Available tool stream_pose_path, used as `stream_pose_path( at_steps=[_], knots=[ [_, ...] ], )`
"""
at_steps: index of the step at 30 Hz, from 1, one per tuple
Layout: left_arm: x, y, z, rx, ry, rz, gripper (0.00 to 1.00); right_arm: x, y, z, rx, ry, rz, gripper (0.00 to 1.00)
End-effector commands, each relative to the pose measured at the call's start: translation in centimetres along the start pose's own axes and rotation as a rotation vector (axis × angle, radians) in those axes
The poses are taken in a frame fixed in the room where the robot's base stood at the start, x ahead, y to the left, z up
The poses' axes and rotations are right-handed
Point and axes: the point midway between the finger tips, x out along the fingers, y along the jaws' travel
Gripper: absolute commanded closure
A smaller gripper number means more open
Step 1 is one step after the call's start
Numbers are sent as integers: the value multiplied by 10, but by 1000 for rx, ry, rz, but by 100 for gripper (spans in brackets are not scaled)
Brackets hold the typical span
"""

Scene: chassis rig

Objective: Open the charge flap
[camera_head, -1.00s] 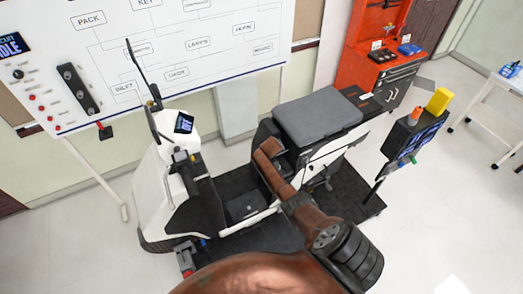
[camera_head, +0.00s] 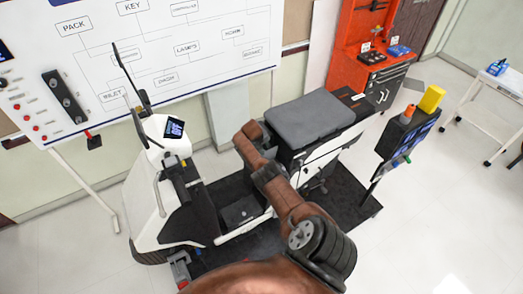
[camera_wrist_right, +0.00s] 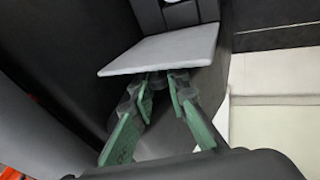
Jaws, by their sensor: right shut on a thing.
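The white scooter (camera_head: 150,190) with a dark grey seat (camera_head: 313,118) stands on a black mat. My right arm reaches over to the seat's front side in the head view, and its gripper is hidden there. In the right wrist view, the green fingers of my right gripper (camera_wrist_right: 160,82) meet the near edge of a flat light grey panel (camera_wrist_right: 162,50), which looks like the charge flap. The gripper is shut on it; the exact contact under the edge is hard to see. Dark bodywork surrounds the panel. My left gripper is not in view.
A whiteboard (camera_head: 160,88) with labels and a switch panel stands behind the scooter. A red tool cabinet (camera_head: 353,45) is at the back right. A dark stand (camera_head: 401,140) with a yellow item is right of the scooter.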

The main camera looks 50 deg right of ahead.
Motion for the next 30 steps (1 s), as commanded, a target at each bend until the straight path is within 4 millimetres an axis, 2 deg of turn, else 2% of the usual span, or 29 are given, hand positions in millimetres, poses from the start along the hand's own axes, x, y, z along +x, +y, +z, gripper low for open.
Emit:
stream_pose_path(
  at_steps=[9,24,25,30],
  knots=[
    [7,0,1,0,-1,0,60,4,10,0,13,4,2,100],
    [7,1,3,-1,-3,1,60,4,11,-1,14,5,2,100],
    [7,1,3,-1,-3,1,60,4,11,-1,14,5,2,84],
    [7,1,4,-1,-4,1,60,4,11,0,14,2,3,72]
  ],
)
